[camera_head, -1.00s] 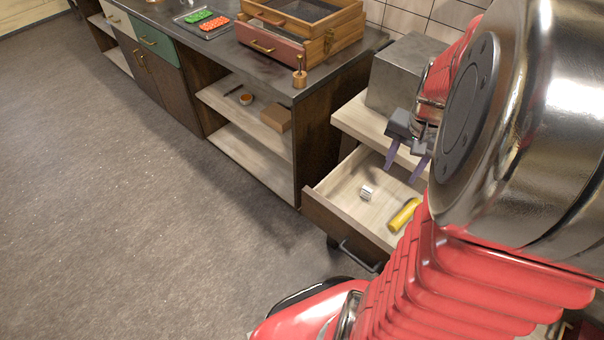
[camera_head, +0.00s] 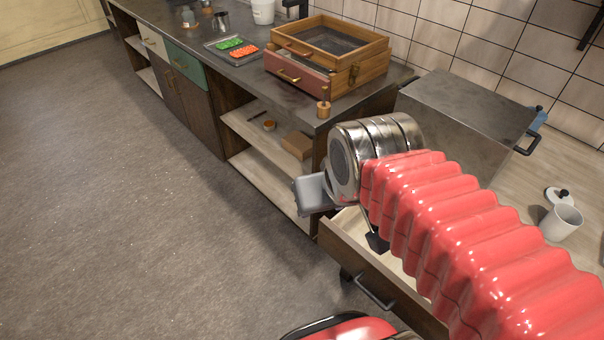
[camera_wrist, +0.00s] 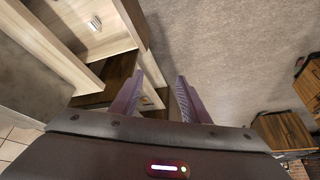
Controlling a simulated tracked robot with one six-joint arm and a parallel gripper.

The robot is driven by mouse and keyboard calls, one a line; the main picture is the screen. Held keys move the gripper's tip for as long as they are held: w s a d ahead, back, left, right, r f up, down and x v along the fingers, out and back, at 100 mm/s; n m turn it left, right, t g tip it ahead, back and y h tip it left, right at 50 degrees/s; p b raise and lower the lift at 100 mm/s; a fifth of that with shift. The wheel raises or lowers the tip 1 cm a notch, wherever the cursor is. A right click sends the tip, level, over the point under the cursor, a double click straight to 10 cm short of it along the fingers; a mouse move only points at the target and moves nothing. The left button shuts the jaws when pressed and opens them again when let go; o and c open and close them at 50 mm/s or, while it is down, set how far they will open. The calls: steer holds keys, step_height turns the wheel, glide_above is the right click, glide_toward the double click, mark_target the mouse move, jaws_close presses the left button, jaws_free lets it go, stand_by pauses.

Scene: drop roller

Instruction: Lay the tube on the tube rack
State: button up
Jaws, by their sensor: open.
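The yellow tube does not show in either current view; in the head view my red arm covers much of the open drawer (camera_head: 345,232). The drawer also shows at the top left of the wrist view (camera_wrist: 118,38), with a small white item (camera_wrist: 94,24) in it. My gripper (camera_wrist: 160,78) is open, with nothing between its two purple fingers, and is beside the drawer in the wrist view. In the head view the gripper is mostly hidden behind my wrist. I cannot make out a tube rack.
A metal box (camera_head: 470,115) stands on the worktop behind the drawer. A white mug (camera_head: 561,222) is on the right. A wooden case (camera_head: 330,62) and a tray (camera_head: 212,48) with green and red pieces sit on the dark counter. The floor at left is clear.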

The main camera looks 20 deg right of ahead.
steer(key=shift+s+a+r+n, duration=0.15)
steer(key=shift+s+a+n, duration=0.25)
steer(key=shift+a, duration=0.3)
steer(key=shift+o, duration=0.5)
steer(key=shift+d, duration=0.1)
steer(key=s+d+f+m+g, duration=0.1)
steer(key=d+f+m, duration=0.3)
steer(key=d, duration=0.6)
steer(key=s+d+f+m+g, duration=0.1)
steer(key=d+f+m, duration=0.4)
steer(key=d, duration=0.5)
steer(key=s+d+f+m+g, duration=0.1)
steer(key=d+f+m+g, duration=0.2)
steer(key=d, duration=0.8)
step_height(320, 180, down, 4)
steer(key=shift+r+m, duration=0.1)
steer(key=shift+m, duration=1.1)
steer(key=shift+d, duration=0.1)
